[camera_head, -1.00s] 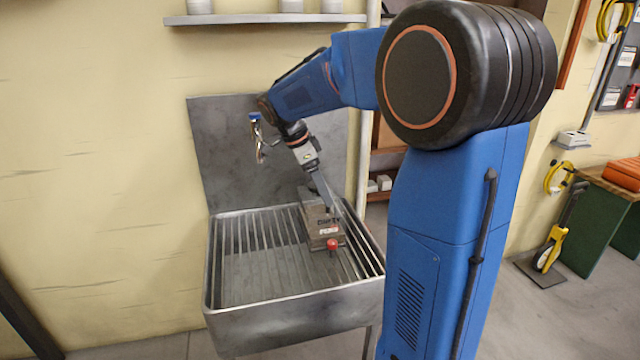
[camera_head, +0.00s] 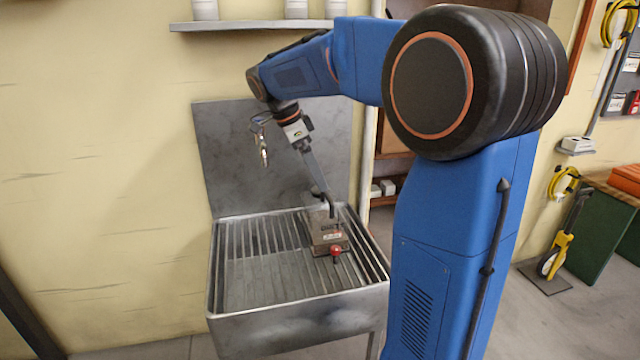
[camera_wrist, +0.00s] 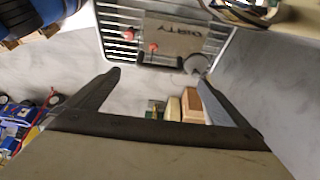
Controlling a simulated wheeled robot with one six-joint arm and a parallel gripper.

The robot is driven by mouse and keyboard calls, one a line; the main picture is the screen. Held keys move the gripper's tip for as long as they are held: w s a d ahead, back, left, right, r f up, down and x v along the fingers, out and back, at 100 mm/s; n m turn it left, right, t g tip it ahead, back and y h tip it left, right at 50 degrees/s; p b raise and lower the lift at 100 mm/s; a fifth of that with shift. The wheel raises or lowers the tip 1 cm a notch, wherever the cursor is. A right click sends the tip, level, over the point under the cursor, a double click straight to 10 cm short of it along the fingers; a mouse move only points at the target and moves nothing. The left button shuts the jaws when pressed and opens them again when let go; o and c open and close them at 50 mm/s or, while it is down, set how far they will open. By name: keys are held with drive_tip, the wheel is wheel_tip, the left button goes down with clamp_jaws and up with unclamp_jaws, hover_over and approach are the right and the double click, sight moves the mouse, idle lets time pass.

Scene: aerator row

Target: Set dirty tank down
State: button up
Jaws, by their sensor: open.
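The dirty tank (camera_head: 325,238) is a brownish-grey box with a red knob at its front. It rests on the slatted rack of the metal sink (camera_head: 262,318), toward the right side. In the wrist view the tank (camera_wrist: 172,38) reads "DIRTY" and has red knobs and a round grey part at one corner. My gripper (camera_head: 325,203) is just above and behind the tank in the head view.
A tap (camera_head: 263,148) sticks out from the metal backsplash (camera_head: 225,150) close to my arm. A shelf (camera_head: 270,25) with white containers is above. The left part of the rack is empty. A wooden cabinet and a yellow-handled tool (camera_head: 553,250) stand to the right.

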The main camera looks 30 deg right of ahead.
drive_tip(key=shift+v, duration=2.15)
drive_tip(key=s+a+f+n+t+y, duration=0.1)
drive_tip(key=s+a+f+n+t, duration=0.1)
drive_tip(key=s+f+n, duration=0.3)
drive_tip(key=s+a+f+n+t+y, duration=0.2)
drive_tip(key=s+f+n, duration=0.3)
drive_tip(key=s+n, duration=0.4)
drive_tip(key=s+a+f+n+t+y, duration=0.1)
drive_tip(key=s+a+f+n, duration=0.3)
drive_tip(key=s, duration=1.1)
wheel_tip(320, 180, down, 2)
drive_tip(key=n+t, duration=0.1)
drive_tip(key=n, duration=0.2)
drive_tip(key=shift+a, duration=0.1)
